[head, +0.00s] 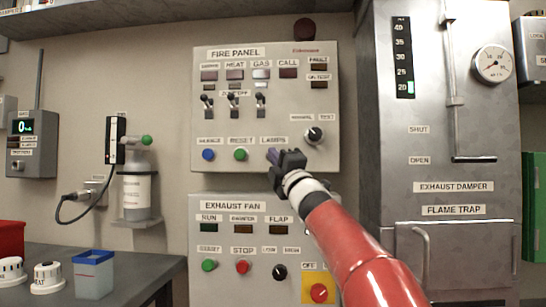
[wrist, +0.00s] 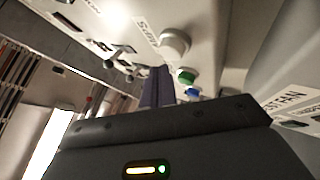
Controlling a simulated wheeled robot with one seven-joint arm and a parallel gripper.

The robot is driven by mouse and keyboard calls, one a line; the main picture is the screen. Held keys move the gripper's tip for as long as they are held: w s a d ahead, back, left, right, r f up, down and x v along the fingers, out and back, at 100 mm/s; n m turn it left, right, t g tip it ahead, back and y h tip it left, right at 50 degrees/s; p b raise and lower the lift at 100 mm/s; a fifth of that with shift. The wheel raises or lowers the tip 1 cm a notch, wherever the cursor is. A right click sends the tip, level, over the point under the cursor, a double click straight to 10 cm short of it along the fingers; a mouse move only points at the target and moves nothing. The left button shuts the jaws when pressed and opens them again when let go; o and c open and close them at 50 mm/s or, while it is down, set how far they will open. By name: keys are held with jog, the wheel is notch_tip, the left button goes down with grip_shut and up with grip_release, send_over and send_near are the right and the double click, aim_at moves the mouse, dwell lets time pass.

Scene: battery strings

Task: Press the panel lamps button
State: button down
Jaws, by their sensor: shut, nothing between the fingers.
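The fire panel (head: 215,120) hangs on the wall, with a row of labelled controls along its lower edge. The LAMPS label (head: 274,140) shows just above my gripper (head: 273,155), whose dark fingers point at the panel. The button under that label is hidden behind the gripper in the head view. In the wrist view, a round white button (wrist: 174,44) stands by a label that seems to read LAMPS upside down. My shut, empty gripper (wrist: 157,72) is just below and left of it in the picture. I cannot tell whether the fingertips touch anything.
The blue (head: 208,155) and green RESET (head: 240,154) buttons lie left of the gripper. A rotary knob (head: 314,135) is right of it, close to my arm. Toggle switches (head: 233,101) sit above. The exhaust fan panel (head: 220,275) is below, the exhaust damper cabinet (head: 430,140) to the right.

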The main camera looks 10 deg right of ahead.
jog(key=shift+s+a+b, duration=0.25)
jog(key=shift+s+b, duration=0.2)
jog(key=shift+s, duration=0.35)
jog(key=shift+s+a+b, duration=0.3)
jog(key=shift+s+b, duration=0.2)
jog(key=shift+s, duration=0.3)
jog(key=shift+s+a+b, duration=0.25)
jog(key=shift+s+b, duration=0.2)
jog(key=shift+s, duration=0.35)
jog(key=s+d+f+m+g+h, duration=0.1)
jog(key=s+f+m+g+h, duration=0.2)
jog(key=s+f+m, duration=0.45)
jog(key=s+d+f+m+g+h, duration=0.1)
jog(key=s+f+m+g+h, duration=0.25)
jog(key=f, duration=0.75)
jog(key=s+d+f+m+g+h, duration=0.1)
jog(key=s+f+m+g+h, duration=0.2)
jog(key=s+f+m, duration=0.5)
jog(key=s+a+f+m+g+y, duration=0.1)
jog(key=s+f+g, duration=0.3)
jog(key=s+f, duration=0.4)
jog(key=s+a+f+m+g+y, duration=0.1)
jog(key=s+f+g, duration=0.3)
jog(key=f, duration=1.2)
jog(key=s+a+m, duration=0.1)
jog(key=s, duration=0.3)
jog(key=shift+s+m+y, duration=0.3)
jog(key=shift+s+y, duration=0.05)
